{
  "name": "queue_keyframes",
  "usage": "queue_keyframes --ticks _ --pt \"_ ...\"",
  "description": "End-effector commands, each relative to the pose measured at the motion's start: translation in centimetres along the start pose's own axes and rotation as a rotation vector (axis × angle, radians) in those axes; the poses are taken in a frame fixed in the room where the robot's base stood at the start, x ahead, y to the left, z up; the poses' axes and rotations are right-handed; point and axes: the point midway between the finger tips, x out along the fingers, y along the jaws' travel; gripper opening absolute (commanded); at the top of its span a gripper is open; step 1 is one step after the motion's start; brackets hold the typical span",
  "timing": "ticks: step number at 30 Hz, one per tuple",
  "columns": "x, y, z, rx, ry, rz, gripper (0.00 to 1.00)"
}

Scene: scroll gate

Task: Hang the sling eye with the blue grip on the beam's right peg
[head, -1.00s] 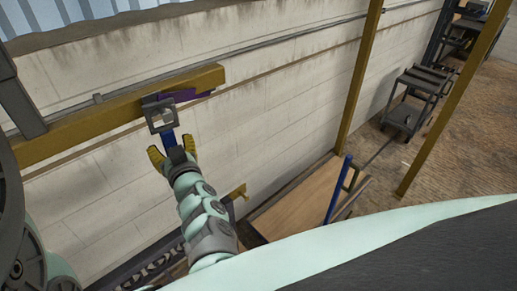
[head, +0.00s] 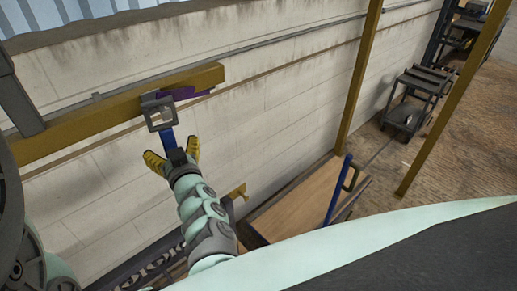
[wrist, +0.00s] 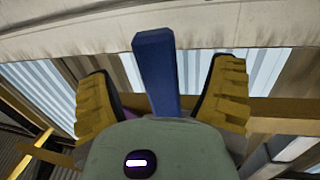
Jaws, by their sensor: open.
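The sling eye is a grey square ring (head: 160,118) with a blue grip (head: 168,139) below it, at the beam's right end in the head view. The purple right peg (head: 183,93) sticks out from the yellow beam (head: 110,113); the ring's top overlaps it, and I cannot tell for certain whether the peg passes through. My gripper (head: 173,154) is open below the ring, its yellow fingers apart on either side of the grip. In the wrist view the blue grip (wrist: 156,72) stands between the spread fingers (wrist: 160,97), with gaps on both sides.
A pale block wall (head: 270,100) stands behind the beam. A yellow post (head: 359,80) rises to the right. A wooden panel (head: 295,205) with a blue bar (head: 338,190) lies lower right. A dark cart (head: 410,105) stands farther off.

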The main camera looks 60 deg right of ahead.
Motion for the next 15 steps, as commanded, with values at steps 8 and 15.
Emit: queue_keyframes --ticks 8,15 --pt "0.0 -0.1 1.9 0.001 -0.001 -0.001 0.83" --pt "0.0 -0.1 3.2 0.000 0.000 -0.003 0.83"
